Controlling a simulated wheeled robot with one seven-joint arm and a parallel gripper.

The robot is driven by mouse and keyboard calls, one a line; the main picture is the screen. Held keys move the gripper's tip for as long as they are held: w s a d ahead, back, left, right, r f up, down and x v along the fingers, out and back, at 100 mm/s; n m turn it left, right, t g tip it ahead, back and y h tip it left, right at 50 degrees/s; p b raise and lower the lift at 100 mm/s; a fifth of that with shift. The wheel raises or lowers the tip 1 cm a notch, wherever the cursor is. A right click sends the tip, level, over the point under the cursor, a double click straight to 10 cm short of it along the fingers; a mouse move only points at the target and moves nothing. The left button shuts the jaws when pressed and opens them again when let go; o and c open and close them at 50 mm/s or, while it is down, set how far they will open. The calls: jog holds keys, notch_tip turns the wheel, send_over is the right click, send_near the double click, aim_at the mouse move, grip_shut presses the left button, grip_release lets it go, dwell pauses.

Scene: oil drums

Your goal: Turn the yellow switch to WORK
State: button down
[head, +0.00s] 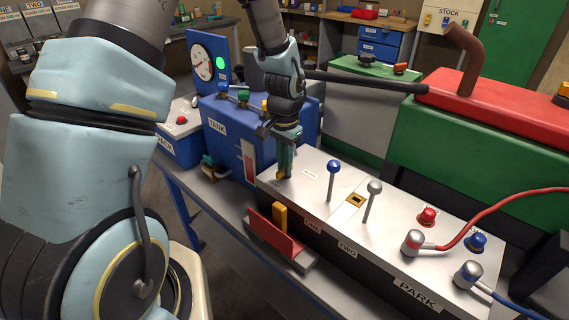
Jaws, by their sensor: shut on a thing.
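My gripper (285,168) points down at the far left end of a long white-topped box (330,190). It is shut on a small yellow piece (280,176), which looks like the yellow switch. Only a bit of this piece shows below the fingers, so which way it is turned cannot be told. A small label (309,170) lies on the box top just right of the gripper, too small to read.
A blue-knobbed lever (333,168) and a grey-knobbed lever (374,188) stand right of my gripper. A red bracket with a yellow block (280,215) is at the box's front. The blue TANK box (222,130) stands close on the left. Red and blue cables run at the right.

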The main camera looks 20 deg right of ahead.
dwell(0.4)
jog(key=n+b, duration=0.1)
jog(key=n, duration=0.3)
jog(key=shift+s+d+n, duration=0.1)
jog(key=shift+n, duration=0.3)
jog(key=n, duration=0.4)
jog(key=shift+d+n, duration=0.1)
jog(key=shift+n, duration=0.2)
jog(key=n, duration=0.4)
jog(key=shift+d+r+p, duration=0.1)
jog(key=shift+p, duration=0.2)
jog(key=shift+d+n+p, duration=0.1)
jog(key=shift+n+p, duration=0.6)
jog(key=shift+n, duration=1.6)
jog(key=c, duration=0.9)
grip_release()
